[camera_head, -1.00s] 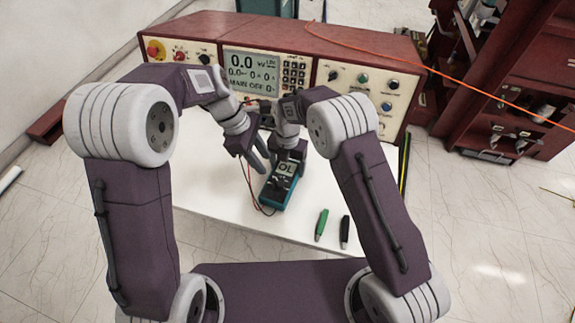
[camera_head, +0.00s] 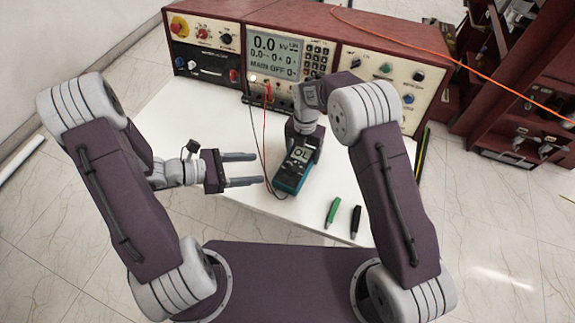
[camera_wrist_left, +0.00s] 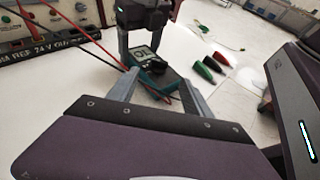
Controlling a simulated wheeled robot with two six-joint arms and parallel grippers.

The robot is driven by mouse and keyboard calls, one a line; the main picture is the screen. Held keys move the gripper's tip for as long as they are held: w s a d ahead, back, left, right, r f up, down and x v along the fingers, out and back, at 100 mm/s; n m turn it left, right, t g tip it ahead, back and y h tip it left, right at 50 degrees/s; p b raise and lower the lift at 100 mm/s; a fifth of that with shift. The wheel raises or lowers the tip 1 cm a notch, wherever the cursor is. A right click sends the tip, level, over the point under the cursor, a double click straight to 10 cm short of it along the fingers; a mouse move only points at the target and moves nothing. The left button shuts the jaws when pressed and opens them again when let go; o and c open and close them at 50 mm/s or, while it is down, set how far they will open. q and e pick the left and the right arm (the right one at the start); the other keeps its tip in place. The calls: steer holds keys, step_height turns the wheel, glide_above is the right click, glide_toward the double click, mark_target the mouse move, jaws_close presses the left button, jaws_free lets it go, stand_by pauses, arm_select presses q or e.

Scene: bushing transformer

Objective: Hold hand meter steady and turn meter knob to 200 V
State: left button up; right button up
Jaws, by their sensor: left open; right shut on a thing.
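The hand meter (camera_head: 290,176) is a teal-cased meter lying on the white table, its display reading "OL". My right gripper (camera_head: 303,146) is shut on the meter at its far end; its fingers are mostly hidden in the head view. My left gripper (camera_head: 258,169) is open and empty, fingers pointing right, a short way left of the meter. In the left wrist view the meter (camera_wrist_left: 163,77) shows between and beyond the open left fingers, with its dark round knob (camera_wrist_left: 152,70) below the display. The knob's setting is too small to read.
A red and black lead (camera_head: 264,130) run from the console (camera_head: 275,62) down to the meter. The table's left part is clear.

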mark_target(293, 166)
arm_select(q)
steer(key=x, duration=1.1)
steer(key=shift+w+d+f, duration=0.1)
steer(key=shift+d+f, duration=0.05)
steer(key=shift+d, duration=0.1)
steer(key=shift+c, duration=0.4)
jaws_close()
steer(key=m+g, duration=0.3)
steer(key=m+g+h, duration=0.1)
steer(key=g, duration=0.1)
steer(key=shift+w+m, duration=0.35)
steer(key=shift+m, duration=0.05)
steer(key=m+g, duration=0.1)
steer(key=g, duration=0.1)
steer(key=m+g+y, duration=0.1)
steer(key=m+g, duration=0.3)
steer(key=shift+w+d+g+y, duration=0.1)
steer(key=shift+w+g+y, duration=0.2)
steer(key=shift+y, duration=0.1)
steer(key=shift+m, duration=0.4)
